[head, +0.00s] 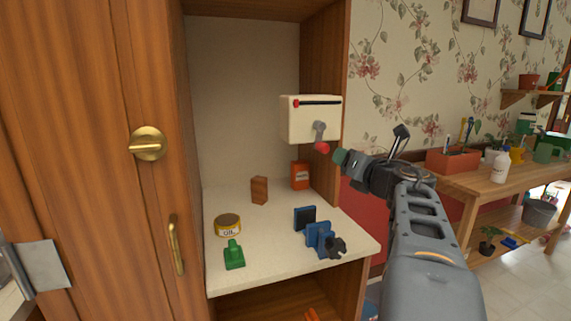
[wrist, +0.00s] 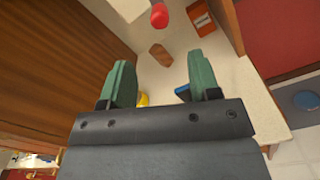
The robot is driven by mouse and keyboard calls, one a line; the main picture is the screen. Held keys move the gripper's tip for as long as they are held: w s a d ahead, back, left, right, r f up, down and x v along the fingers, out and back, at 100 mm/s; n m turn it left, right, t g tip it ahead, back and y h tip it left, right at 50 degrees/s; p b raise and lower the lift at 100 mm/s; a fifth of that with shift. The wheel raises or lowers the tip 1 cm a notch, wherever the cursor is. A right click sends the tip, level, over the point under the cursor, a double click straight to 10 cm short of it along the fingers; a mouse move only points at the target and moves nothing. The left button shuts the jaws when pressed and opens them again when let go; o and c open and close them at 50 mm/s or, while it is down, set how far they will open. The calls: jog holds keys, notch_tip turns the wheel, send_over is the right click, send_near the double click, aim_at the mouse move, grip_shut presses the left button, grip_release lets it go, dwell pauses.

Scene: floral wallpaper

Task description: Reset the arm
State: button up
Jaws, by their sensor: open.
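My arm (head: 425,250) reaches up from the lower right in the head view. My gripper (head: 340,156) is at its end, just right of the red knob (head: 322,148) on the crank of a white wall box (head: 312,118). I cannot tell whether it touches the knob. In the wrist view my gripper (wrist: 162,75) has its two green fingers spread apart with nothing held between them. The red knob (wrist: 159,15) shows beyond the fingers at the top of that view.
A pale shelf (head: 285,262) in a wooden cabinet holds a yellow tin (head: 228,226), a green object (head: 234,255), a brown block (head: 259,190), an orange box (head: 300,175) and blue objects (head: 318,236). A wooden workbench (head: 500,182) stands right.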

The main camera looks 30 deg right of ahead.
jog(key=w+a+r+m+g+h+p, duration=0.2)
jog(key=a+m+g+h+p, duration=0.3)
jog(key=m+p, duration=1)
jog(key=s+a+f+m+g+y+p, duration=0.3)
jog(key=s+a+f+m, duration=0.3)
jog(key=a, duration=0.4)
jog(key=s+a+f+m+g+y+p, duration=0.2)
jog(key=s+a+f+m+g+y, duration=0.2)
jog(key=a, duration=0.6)
jog(key=s+f+m+g, duration=0.2)
jog(key=s+m, duration=0.1)
jog(key=m, duration=0.1)
jog(key=shift+s+y+p, duration=0.15)
jog(key=shift+y+p, duration=0.25)
jog(key=shift+r, duration=0.1)
